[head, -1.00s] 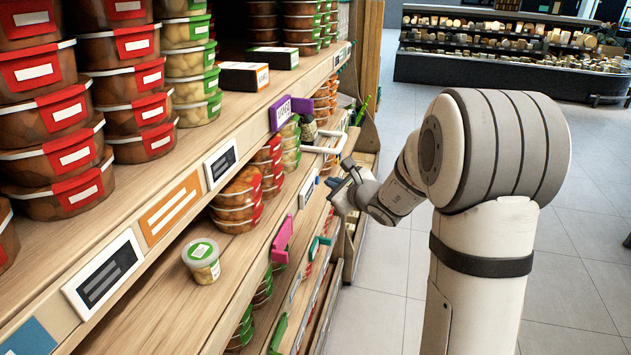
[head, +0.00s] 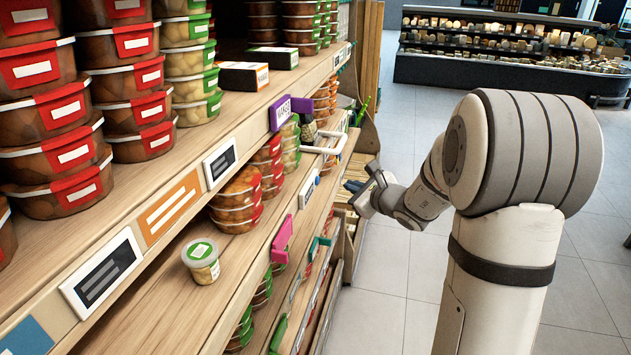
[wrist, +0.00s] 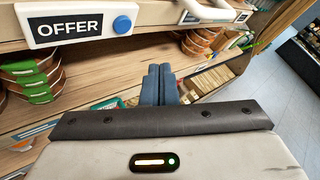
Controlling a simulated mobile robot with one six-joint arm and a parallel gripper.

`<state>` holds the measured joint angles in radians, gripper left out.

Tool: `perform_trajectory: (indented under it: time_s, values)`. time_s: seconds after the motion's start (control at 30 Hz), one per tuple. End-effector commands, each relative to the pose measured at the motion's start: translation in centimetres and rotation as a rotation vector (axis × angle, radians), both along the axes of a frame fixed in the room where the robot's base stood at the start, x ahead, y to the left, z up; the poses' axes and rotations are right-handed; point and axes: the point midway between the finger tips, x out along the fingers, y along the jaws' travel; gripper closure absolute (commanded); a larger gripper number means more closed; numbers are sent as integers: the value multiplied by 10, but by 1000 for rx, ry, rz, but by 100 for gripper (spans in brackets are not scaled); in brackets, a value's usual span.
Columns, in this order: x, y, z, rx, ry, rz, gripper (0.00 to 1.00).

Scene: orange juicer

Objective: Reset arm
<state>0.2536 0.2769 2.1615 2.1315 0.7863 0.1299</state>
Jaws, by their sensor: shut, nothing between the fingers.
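My gripper (head: 362,188) is in front of the right part of the shelving in the head view, at about the height of the lower shelf. In the wrist view my gripper (wrist: 159,72) shows two blue-grey fingers side by side with no gap, and it is shut and empty. The fingers point toward the shelves and appear clear of the goods.
A single small tub (head: 201,260) stands on the lower shelf. An OFFER sign (wrist: 70,27) and a white handle (wrist: 213,9) stick out from the shelf edge. The tiled floor (head: 385,300) is clear.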

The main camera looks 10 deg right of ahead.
Motion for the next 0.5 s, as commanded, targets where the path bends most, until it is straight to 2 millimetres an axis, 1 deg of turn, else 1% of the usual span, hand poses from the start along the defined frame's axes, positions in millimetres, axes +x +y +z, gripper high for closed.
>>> perform_trajectory:
  time_s: [0.33,0.5]
  values:
    - [0,-2,0,0,-1,-1,100]
    - [-6,-16,0,-2,-1,-3,100]
